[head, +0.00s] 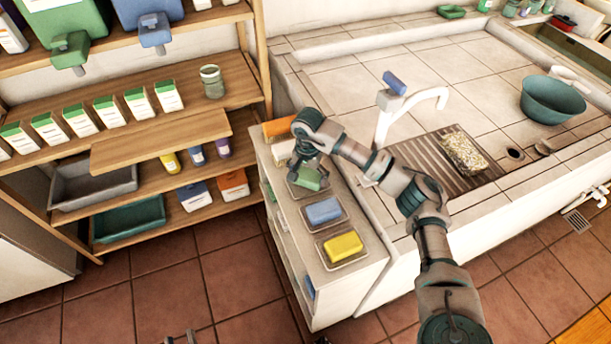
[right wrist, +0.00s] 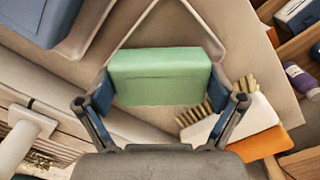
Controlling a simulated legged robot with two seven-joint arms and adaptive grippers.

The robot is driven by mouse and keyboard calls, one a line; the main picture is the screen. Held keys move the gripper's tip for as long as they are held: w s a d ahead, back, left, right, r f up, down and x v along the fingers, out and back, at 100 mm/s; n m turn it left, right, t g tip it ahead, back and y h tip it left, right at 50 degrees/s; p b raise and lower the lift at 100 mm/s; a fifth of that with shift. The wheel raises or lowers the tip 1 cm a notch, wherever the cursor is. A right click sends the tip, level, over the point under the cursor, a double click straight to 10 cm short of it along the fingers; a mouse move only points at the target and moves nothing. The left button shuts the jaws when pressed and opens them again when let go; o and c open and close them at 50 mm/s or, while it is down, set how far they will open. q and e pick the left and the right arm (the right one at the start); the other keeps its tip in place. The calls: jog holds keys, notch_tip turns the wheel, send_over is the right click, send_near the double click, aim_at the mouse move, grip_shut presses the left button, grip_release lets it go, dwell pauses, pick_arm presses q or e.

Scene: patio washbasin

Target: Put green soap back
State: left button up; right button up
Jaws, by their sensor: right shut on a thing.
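The green soap (head: 307,179) is a pale green block at its dish (head: 298,193) on the narrow white cabinet. My right gripper (head: 308,168) is over it, pointing down, and is shut on it. In the right wrist view the green soap (right wrist: 160,76) sits between the two blue-padded fingers (right wrist: 163,105), with the dish's rim around it. I cannot tell whether the soap touches the dish. Fingertips of my left gripper (head: 181,338) show at the bottom edge, apart and with nothing between them; the rest is cut off.
A blue soap (head: 323,211) and a yellow soap (head: 343,245) lie in dishes nearer me. A white brush (right wrist: 240,122) and an orange block (right wrist: 262,145) lie close to my right gripper. A wooden shelf (head: 160,145) stands left; the tiled basin with a white tap (head: 385,115) is right.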

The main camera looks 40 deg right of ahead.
aim_at(309, 174)
jog(key=shift+d, duration=0.2)
jog(key=o, duration=1.4)
jog(key=shift+d, duration=0.15)
jog(key=shift+a+r, duration=0.15)
jog(key=shift+a, duration=0.3)
jog(key=shift+a+r, duration=0.1)
jog(key=shift+r, duration=0.25)
jog(key=r, duration=0.2)
jog(key=r+p, duration=0.1)
jog(key=r, duration=0.1)
jog(key=d+r, duration=0.1)
jog(key=r, duration=0.1)
jog(key=shift+r+p, duration=0.15)
jog(key=shift+p, duration=0.25)
jog(key=shift+r, duration=0.15)
pick_arm(q)
jog(key=f+g, duration=0.1)
jog(key=s+f+g, duration=0.1)
jog(key=a+f+g+y, duration=0.1)
jog(key=f, duration=0.1)
jog(key=shift+s, duration=0.25)
pick_arm(e)
jog(key=shift+a, duration=0.35)
pick_arm(q)
jog(key=shift+f, duration=0.1)
pick_arm(e)
jog(key=shift+r, duration=0.1)
